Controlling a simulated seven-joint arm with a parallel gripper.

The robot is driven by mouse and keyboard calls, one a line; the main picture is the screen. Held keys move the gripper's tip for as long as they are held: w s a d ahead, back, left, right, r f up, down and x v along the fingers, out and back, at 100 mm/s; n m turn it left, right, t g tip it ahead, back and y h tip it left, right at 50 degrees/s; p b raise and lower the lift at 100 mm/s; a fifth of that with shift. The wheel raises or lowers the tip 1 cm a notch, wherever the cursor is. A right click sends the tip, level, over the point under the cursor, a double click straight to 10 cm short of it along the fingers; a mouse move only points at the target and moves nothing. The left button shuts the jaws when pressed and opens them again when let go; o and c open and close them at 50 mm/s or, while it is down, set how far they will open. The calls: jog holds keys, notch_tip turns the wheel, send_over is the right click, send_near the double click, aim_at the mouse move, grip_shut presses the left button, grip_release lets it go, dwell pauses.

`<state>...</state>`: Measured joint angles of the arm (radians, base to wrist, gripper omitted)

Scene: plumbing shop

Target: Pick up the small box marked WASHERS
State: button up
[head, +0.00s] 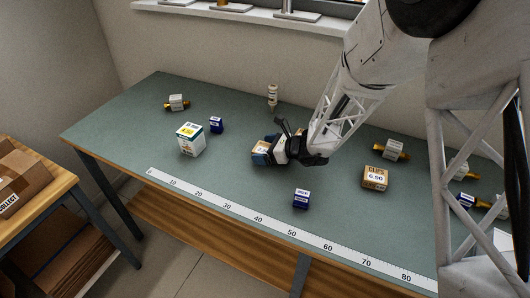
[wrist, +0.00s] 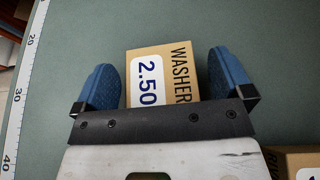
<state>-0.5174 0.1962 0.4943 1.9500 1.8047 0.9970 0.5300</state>
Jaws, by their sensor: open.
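The small box marked WASHERS (wrist: 174,58) is brown cardboard with a white label reading 2.50 in blue. In the wrist view it lies between the two blue fingertips of my gripper (wrist: 163,82), with a gap on each side. In the head view the box (head: 259,148) is mostly hidden behind my gripper (head: 268,150), and only part of its top and side shows. My gripper is open and low over the green table top, around the box and apart from it at the sides as far as the wrist view shows.
The green table (head: 240,200) has a ruler strip (head: 290,230) along its front edge. A white box (head: 190,139) and small blue box (head: 216,125) stand left. Another blue box (head: 301,199) is in front.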

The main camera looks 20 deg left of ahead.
aim_at(265, 148)
dwell(0.4)
jog(key=c, duration=1)
jog(key=shift+c, duration=0.2)
jog(key=shift+r, duration=5)
